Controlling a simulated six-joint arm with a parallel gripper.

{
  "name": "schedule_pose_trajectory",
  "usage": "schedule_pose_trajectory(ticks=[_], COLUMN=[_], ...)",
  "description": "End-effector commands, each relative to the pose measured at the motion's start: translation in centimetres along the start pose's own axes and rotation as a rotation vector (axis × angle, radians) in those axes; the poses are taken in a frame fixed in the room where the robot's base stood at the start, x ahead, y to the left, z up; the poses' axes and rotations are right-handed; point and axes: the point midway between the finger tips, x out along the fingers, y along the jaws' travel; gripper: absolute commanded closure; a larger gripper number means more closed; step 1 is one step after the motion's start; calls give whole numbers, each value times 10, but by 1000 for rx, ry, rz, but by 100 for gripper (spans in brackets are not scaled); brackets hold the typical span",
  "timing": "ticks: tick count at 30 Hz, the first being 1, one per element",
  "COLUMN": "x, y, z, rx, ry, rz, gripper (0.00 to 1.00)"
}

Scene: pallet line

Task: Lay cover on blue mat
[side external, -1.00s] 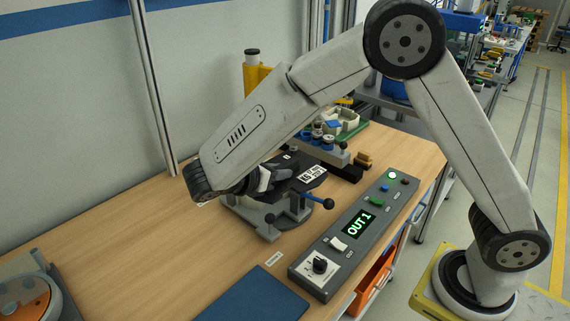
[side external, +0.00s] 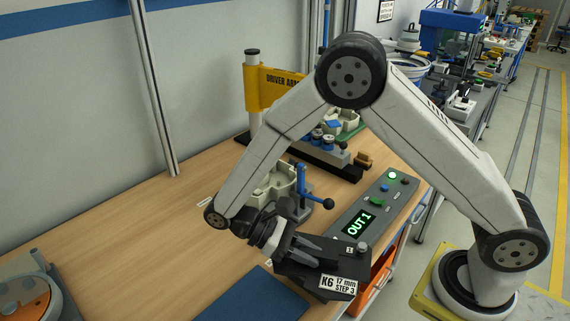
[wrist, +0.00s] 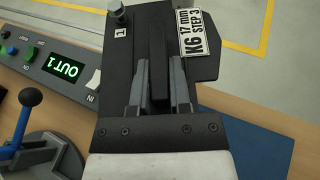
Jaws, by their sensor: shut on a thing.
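The cover (side external: 312,271) is a dark plate with a white label reading K6 17 mm STEP 3. My gripper (side external: 281,247) is shut on it and holds it in the air, above the bench's front part and beside the control box. In the wrist view the gripper fingers (wrist: 158,100) are closed on a raised dark rib of the cover (wrist: 121,65). The blue mat (side external: 254,296) lies flat on the bench below and to the left of the cover, partly hidden by it. It also shows in the wrist view (wrist: 265,150), lower right.
The grey control box (side external: 377,210) reads OUT 1 and its near end is hidden by the cover. A fixture with a pale casting (side external: 277,182) and blue lever (side external: 303,180) stands behind. A grey and orange device (side external: 30,292) sits front left. The bench left of the mat is clear.

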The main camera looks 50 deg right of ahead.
Motion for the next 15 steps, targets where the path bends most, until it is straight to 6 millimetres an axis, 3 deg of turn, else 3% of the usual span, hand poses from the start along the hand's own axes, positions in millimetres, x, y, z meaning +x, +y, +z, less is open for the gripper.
schedule_pose_trajectory(ticks=[15], x=[3], y=[-60], z=[-12], rx=[236], ry=[-1], rz=[-573], gripper=[100])
